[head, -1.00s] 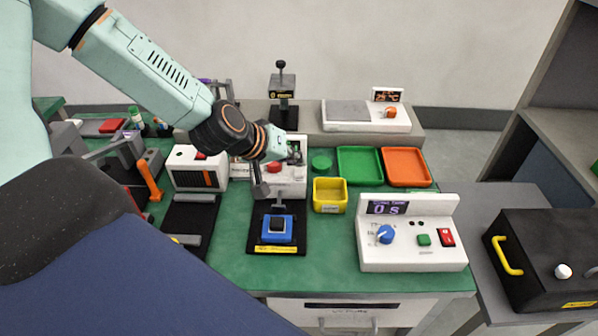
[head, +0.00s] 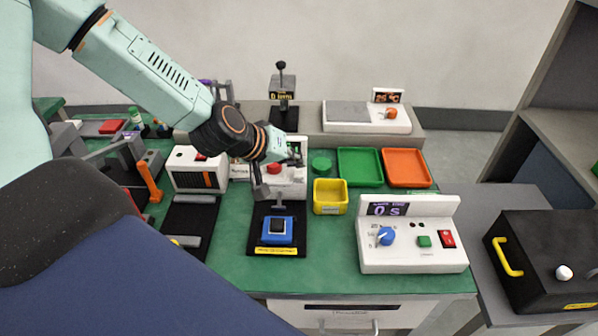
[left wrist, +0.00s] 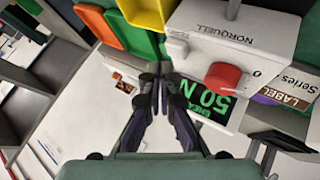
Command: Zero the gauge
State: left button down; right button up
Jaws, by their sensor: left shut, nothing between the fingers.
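A white gauge box marked NORQUELL (left wrist: 235,40) with a round red knob (left wrist: 222,77) and a green display reading 50 N (left wrist: 212,104) fills the right of the left wrist view. In the head view the red knob (head: 275,168) shows on the box's face, and my arm partly hides the box. My left gripper (left wrist: 158,76) is shut and empty, its dark fingers beside the knob and apart from it in that view. In the head view the gripper (head: 296,155) is just right of the knob. My right gripper is not in view.
A black fixture holding a blue block (head: 277,230) stands in front of the gauge. A yellow bin (head: 330,207), green tray (head: 360,183) and orange tray (head: 405,183) lie to the right. A white timer box (head: 412,257) stands front right.

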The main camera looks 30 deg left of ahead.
aim_at(295, 174)
pick_arm(q)
jog(key=shift+f+b, duration=0.35)
jog(key=shift+f, duration=0.05)
jog(key=shift+f+b, duration=0.5)
jog(key=shift+f, duration=0.05)
dwell(0.8)
jog(key=shift+r, duration=0.1)
jog(key=shift+r+p, duration=0.9)
jog(key=shift+p, duration=0.1)
notch_tip(295, 174, up, 5)
jog(key=p, duration=0.5)
dwell(0.5)
